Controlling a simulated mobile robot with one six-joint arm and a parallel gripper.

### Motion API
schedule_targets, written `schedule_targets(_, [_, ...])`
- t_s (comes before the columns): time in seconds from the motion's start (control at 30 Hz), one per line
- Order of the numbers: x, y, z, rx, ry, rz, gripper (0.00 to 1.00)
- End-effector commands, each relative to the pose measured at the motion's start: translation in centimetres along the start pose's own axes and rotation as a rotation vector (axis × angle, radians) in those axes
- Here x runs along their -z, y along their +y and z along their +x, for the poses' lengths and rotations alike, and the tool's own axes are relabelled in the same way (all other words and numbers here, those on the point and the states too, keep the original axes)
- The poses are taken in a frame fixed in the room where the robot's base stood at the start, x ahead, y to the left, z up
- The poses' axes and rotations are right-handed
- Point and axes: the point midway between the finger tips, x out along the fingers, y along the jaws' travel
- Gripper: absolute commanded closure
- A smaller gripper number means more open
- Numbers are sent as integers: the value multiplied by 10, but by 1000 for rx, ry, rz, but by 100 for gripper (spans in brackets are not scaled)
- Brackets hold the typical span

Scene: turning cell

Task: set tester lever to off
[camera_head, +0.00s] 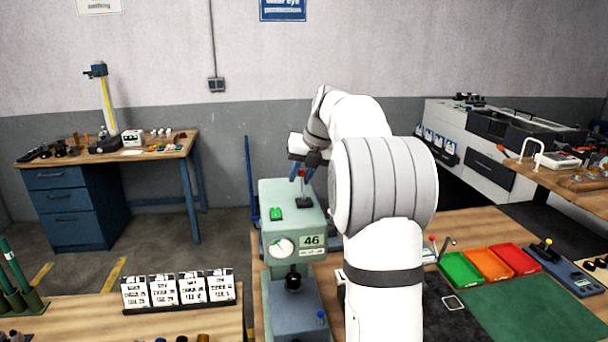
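The tester (290,225) is a grey-green machine with a round dial (282,247) and a plate reading 46 (312,241). On its top, a lever with a red knob (301,174) stands roughly upright from a dark base (304,202). My gripper (302,172) points down at the knob, its bluish fingers showing on either side of it in the picture. The fingers are small here, and I cannot tell whether they touch or hold the lever. A green switch or lamp (276,214) sits left of the lever. Lever position markings are not readable.
My arm covers the tester's right side. Red, orange and green trays (487,264), a green mat (540,312) and a small red-knobbed lever (432,240) are on the right. A card rack (178,290) stands left. A blue bench (65,210) is behind, with open floor between.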

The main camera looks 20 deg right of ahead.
Motion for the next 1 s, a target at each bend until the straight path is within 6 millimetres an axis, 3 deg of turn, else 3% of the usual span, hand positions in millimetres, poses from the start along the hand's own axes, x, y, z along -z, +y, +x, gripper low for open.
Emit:
schedule_targets(0.17, [0,0,0,0,0,0,60])
schedule_targets(0.47, [0,-1,-5,1,-2,1,60])
schedule_targets(0.8, [0,-1,-59,1,-3,1,60])
schedule_targets(1.0, [0,-1,-77,1,-2,1,60])
